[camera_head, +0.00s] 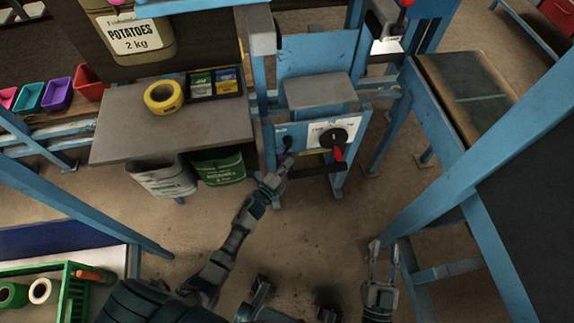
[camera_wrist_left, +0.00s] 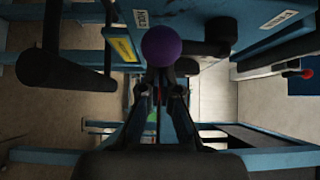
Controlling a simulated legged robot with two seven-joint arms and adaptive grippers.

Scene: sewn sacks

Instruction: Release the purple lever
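The purple lever (camera_wrist_left: 161,46) shows its round knob in the left wrist view, right at my left fingertips. In the head view only a small bit of purple (camera_head: 284,158) shows, at the front of the blue machine. My left gripper (camera_wrist_left: 161,75) has its fingers drawn close together against the knob, and the knob hides the very tips. In the head view my left gripper (camera_head: 280,170) reaches up to the lower left of the machine's panel. My right gripper (camera_head: 384,247) is open and empty, low in the picture, away from the machine.
The blue machine's panel (camera_head: 313,134) carries a black dial with a red handle (camera_head: 337,152). A table (camera_head: 130,130) with yellow tape (camera_head: 164,97) stands to the left, sacks (camera_head: 217,167) beneath it. Blue frame beams (camera_head: 440,185) stand on the right. The floor between is open.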

